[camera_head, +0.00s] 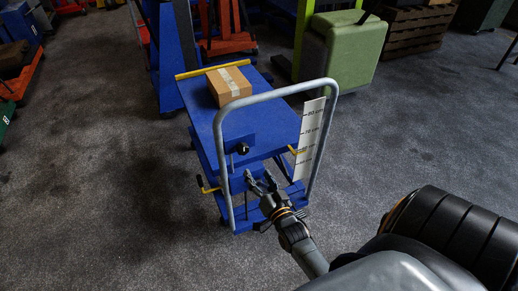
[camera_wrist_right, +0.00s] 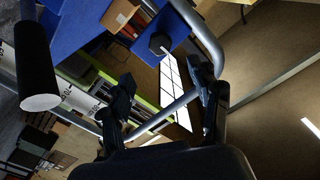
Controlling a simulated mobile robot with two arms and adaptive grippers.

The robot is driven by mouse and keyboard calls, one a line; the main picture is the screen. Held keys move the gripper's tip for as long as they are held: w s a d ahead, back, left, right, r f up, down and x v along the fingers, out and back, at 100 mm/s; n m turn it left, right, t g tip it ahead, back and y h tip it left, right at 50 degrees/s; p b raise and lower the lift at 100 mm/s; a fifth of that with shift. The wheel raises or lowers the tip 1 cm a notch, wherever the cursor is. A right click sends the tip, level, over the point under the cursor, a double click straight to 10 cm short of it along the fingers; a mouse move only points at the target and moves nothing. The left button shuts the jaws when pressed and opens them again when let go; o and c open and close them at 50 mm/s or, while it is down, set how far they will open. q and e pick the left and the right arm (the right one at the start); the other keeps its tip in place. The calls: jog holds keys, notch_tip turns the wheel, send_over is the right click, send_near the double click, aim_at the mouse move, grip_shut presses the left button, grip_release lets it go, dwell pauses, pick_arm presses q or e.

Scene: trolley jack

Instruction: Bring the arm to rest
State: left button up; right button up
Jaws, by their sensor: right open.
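My right gripper (camera_head: 262,182) is open and empty at the near end of the blue lift trolley (camera_head: 266,122), close to its grey push handle (camera_head: 272,92) and below the raised tabletop. In the right wrist view my open fingers (camera_wrist_right: 168,92) stand apart, with part of the grey handle (camera_wrist_right: 198,32) and a black knob (camera_wrist_right: 158,42) beyond them. The black knob (camera_head: 243,148) also shows on the trolley's near side in the head view. I cannot tell whether the gripper touches the trolley. My left gripper is not in view.
A cardboard box (camera_head: 229,85) sits on the tabletop. A green cabinet (camera_head: 345,48) and wooden crates (camera_head: 413,42) are behind. Grey floor is clear at both sides.

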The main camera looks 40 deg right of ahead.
dwell(0.4)
jog(key=s+a+f+n+g+y, duration=0.1)
jog(key=s+a+f+n+g, duration=0.2)
jog(key=f, duration=0.6)
jog(key=s+a+f+n+g+y, duration=0.1)
jog(key=s+a+f+g+y, duration=0.15)
jog(key=s+f, duration=0.5)
jog(key=s+a+f+n+g+y, duration=0.1)
jog(key=s+a+f+n+g, duration=0.2)
jog(key=f, duration=0.8)
jog(key=s+a+f+n+g, duration=0.1)
jog(key=s+f+g, duration=0.3)
jog(key=s, duration=0.9)
jog(key=s+a+f+n+g, duration=0.1)
jog(key=s+f+n+g, duration=0.2)
jog(key=s+f, duration=0.7)
jog(key=s+g, duration=0.1)
jog(key=s, duration=0.3)
jog(key=shift+a, duration=0.4)
